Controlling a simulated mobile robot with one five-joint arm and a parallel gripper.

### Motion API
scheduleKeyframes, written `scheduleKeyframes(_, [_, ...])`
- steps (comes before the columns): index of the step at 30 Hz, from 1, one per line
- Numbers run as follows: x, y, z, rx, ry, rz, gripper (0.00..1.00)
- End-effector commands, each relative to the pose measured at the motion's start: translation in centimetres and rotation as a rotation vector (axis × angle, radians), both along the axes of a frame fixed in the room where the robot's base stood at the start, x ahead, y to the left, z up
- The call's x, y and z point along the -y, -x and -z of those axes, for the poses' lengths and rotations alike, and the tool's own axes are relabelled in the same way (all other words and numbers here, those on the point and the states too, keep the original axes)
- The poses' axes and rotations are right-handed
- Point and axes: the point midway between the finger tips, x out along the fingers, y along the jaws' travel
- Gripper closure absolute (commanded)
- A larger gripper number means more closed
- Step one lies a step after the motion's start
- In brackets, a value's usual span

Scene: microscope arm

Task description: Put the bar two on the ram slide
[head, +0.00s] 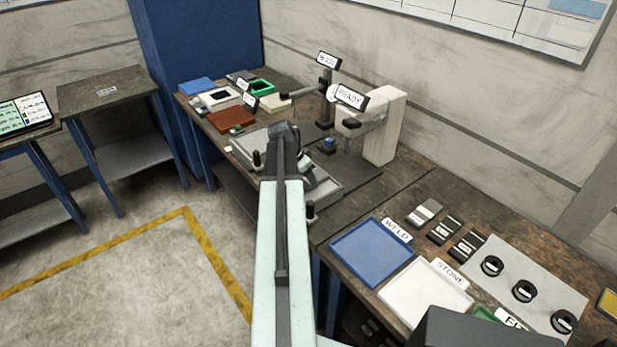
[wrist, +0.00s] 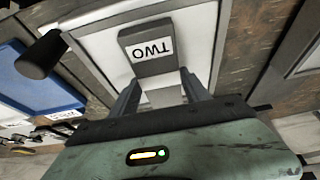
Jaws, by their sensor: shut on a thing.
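Bar two (wrist: 148,65) is a dark grey block with a white label reading TWO, upside down in the wrist view. My gripper (wrist: 162,85) is shut on it, with one finger on each side. The bar is over a pale plate with a grey frame (wrist: 205,45), which looks like the ram slide; I cannot tell whether they touch. In the head view the grey-framed slide (head: 325,195) is on the bench, with black posts at its corners. My gripper (head: 306,165) is above it, and my arm hides the bar and part of the slide.
A black post (wrist: 40,55) stands close beside the gripper. Behind the slide is a cream press-like machine (head: 382,130) with a READY sign (head: 350,96). A blue tray (head: 372,252) and a white tray (head: 425,292) lie to the right. A brown tray (head: 228,119) lies to the left.

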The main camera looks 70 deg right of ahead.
Motion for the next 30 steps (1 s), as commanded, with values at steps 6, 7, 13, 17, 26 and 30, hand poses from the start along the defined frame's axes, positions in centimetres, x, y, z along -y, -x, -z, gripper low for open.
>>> scheduleKeyframes(6, [0.0, 0.1, 0.0, -0.001, 0.002, 0.000, 1.00])
scheduleKeyframes(7, [0.0, 0.1, 0.1, -0.001, 0.002, 0.000, 1.00])
scheduleKeyframes(13, [0.0, 0.1, 0.3, 0.000, 0.000, 0.001, 0.26])
scheduleKeyframes(17, [0.0, 0.1, 0.4, 0.000, 0.000, 0.001, 0.24])
scheduleKeyframes(26, [0.0, 0.1, -0.2, 0.000, 0.000, 0.001, 0.24])
scheduleKeyframes(30, [-0.5, -0.2, -2.0, 0.000, 0.000, 0.001, 0.24])
